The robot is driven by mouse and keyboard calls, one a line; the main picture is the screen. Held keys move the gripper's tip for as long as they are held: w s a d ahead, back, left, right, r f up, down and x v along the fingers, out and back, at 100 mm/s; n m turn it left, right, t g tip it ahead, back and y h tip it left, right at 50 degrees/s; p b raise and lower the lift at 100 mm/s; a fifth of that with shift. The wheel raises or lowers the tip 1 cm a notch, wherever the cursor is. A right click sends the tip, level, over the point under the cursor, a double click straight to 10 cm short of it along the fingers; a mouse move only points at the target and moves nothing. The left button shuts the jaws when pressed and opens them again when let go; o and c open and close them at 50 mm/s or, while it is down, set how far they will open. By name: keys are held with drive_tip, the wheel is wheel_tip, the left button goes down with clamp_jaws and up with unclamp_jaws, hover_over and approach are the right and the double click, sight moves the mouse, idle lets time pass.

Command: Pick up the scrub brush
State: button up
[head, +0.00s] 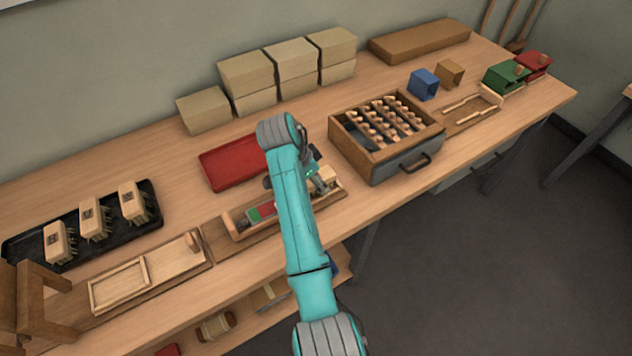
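My gripper (316,181) is at the end of my teal arm, low over a shallow wooden tray (236,230) at the middle front of the bench. A pale wooden block (328,174) is at the tray's right end, close to the fingers; whether they touch it I cannot tell. It may be the scrub brush, but its bristles do not show. The fingers are small and partly hidden by my arm, so their opening is unclear. Three pale blocks with dark bristle-like prongs (95,222) stand on a black tray (28,247) at the left.
A red tray (221,166) lies behind my arm. A wooden drawer box (360,150) with rows of pegs stands to the right. Cardboard boxes (246,75) line the wall. A framed wooden board (118,284) is at front left.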

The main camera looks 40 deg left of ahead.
drive_tip(key=shift+f, duration=0.2)
idle(0.3)
drive_tip(key=c, duration=1.4)
drive_tip(key=shift+r, duration=0.15)
